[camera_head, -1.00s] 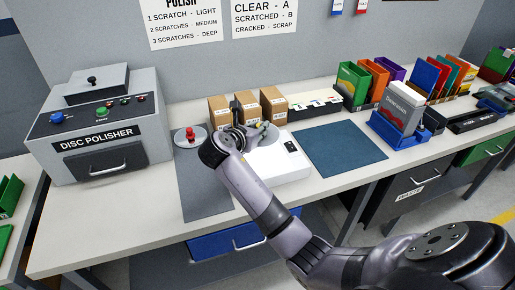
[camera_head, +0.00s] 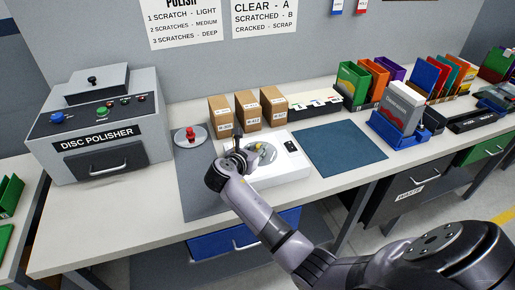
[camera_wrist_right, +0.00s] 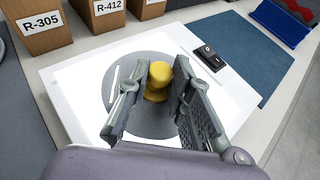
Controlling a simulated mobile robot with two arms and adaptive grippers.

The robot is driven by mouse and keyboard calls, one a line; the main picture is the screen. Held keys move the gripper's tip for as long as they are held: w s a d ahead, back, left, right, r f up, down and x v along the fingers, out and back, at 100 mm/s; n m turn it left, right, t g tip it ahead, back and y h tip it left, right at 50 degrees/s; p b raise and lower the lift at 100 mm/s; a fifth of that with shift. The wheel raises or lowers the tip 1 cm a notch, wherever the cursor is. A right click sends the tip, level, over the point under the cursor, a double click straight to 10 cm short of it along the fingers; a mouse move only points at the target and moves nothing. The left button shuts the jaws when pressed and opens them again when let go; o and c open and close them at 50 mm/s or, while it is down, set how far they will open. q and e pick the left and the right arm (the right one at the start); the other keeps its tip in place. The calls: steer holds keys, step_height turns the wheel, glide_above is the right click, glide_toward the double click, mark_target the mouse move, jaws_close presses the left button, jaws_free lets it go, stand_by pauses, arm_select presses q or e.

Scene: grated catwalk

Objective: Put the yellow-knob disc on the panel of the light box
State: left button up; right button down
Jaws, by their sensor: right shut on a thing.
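The yellow-knob disc (camera_head: 265,153) is over the white light box (camera_head: 292,166) in the head view. In the right wrist view, the grey disc (camera_wrist_right: 150,120) lies flat against the bright panel (camera_wrist_right: 75,92), with pale scratch lines near its left edge. I cannot tell whether it touches the panel. My right gripper (camera_wrist_right: 168,82) is shut on the yellow knob (camera_wrist_right: 157,76), one finger on each side. The right gripper also shows in the head view (camera_head: 250,157). My left gripper is not in view.
A red-knob disc (camera_head: 189,136) sits on the grey mat (camera_head: 195,180), left of the light box. Cardboard boxes (camera_head: 247,110) stand behind the box. A black switch (camera_wrist_right: 210,57) is on its right edge. A blue mat (camera_head: 338,153) lies clear to the right.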

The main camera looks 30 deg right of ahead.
steer(key=c, duration=1.4)
jaws_free()
steer(key=shift+c, duration=0.2)
steer(key=shift+r, duration=0.1)
steer(key=b+v, duration=0.1)
steer(key=v, duration=1.1)
